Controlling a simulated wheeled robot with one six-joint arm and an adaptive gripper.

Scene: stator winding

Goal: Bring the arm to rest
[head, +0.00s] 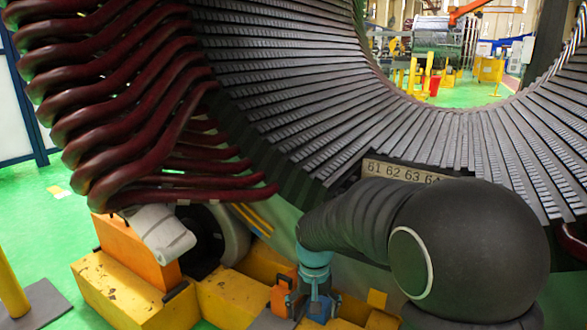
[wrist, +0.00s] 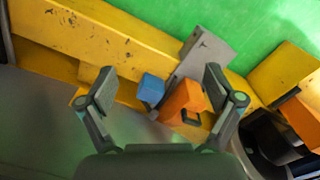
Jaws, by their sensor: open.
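My dark grey arm reaches in from the right of the head view, in front of the stator. My gripper (head: 312,302) points down at its end, above the yellow base. The wrist view shows the gripper (wrist: 157,80) open, with its two fingers wide apart and nothing held between them. Below and beyond the fingers lie a small blue block (wrist: 151,88) and an orange piece (wrist: 184,101). Whether the fingers touch either one, I cannot tell.
The large stator (head: 290,80) with dark red coil ends (head: 130,90) fills the head view. A number plate (head: 400,172) is partly behind my arm. The yellow base (head: 130,295) runs below. A grey block (wrist: 205,55) lies beside the orange piece.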

